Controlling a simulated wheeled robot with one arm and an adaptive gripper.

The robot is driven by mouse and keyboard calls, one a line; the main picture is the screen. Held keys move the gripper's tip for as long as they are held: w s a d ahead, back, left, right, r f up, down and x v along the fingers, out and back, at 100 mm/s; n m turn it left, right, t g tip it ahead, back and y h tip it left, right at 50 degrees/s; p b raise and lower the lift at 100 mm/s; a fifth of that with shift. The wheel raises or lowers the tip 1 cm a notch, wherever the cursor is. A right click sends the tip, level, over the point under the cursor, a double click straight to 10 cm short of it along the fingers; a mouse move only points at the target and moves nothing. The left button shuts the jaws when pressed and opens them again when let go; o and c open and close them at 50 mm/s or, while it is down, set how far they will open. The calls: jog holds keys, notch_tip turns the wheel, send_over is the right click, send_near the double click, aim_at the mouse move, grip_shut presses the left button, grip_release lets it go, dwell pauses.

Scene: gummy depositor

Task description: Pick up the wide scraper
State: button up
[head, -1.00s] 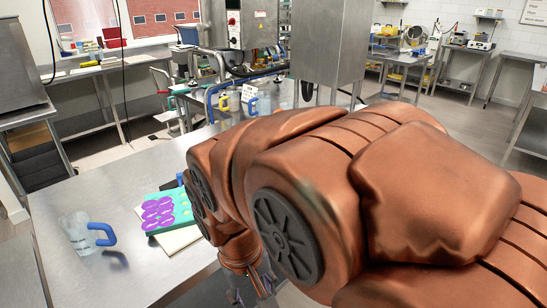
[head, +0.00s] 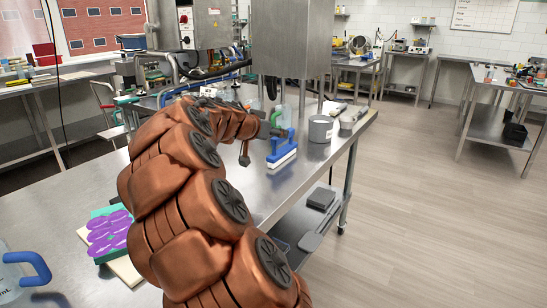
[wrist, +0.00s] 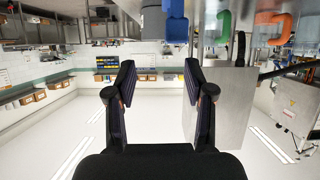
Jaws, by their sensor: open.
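The wide scraper (head: 282,150) has a blue handle and body with a pale wide edge along its bottom. It stands on the steel table in the head view, just right of the end of my arm. In the wrist view, a blue piece (wrist: 174,22), likely the same scraper, shows at the top edge, beyond the fingertips. My gripper (wrist: 160,78) is open, its two dark fingers apart with nothing between them. In the head view my gripper is small and dark beside the scraper; whether it touches the scraper cannot be told.
A grey round container (head: 320,129) stands right of the scraper, near the table edge. A clear jug with a green handle (head: 278,112) is behind it. A teal tray with purple moulds (head: 108,234) and a blue-handled jug (head: 28,268) are at the left. A steel cabinet (head: 292,45) rises behind.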

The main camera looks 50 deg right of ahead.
jog(key=shift+w+d+f, duration=0.25)
jog(key=shift+w+d, duration=0.35)
jog(key=shift+d, duration=0.2)
jog(key=shift+w+d+f, duration=0.1)
jog(key=shift+d+f, duration=0.05)
jog(key=shift+d, duration=0.15)
send_over(283, 146)
jog(key=s+a, duration=0.1)
jog(key=a, duration=0.1)
jog(key=shift+s+f+p, duration=0.1)
jog(key=shift+f+p, duration=0.2)
jog(key=shift+f, duration=1.4)
grip_shut()
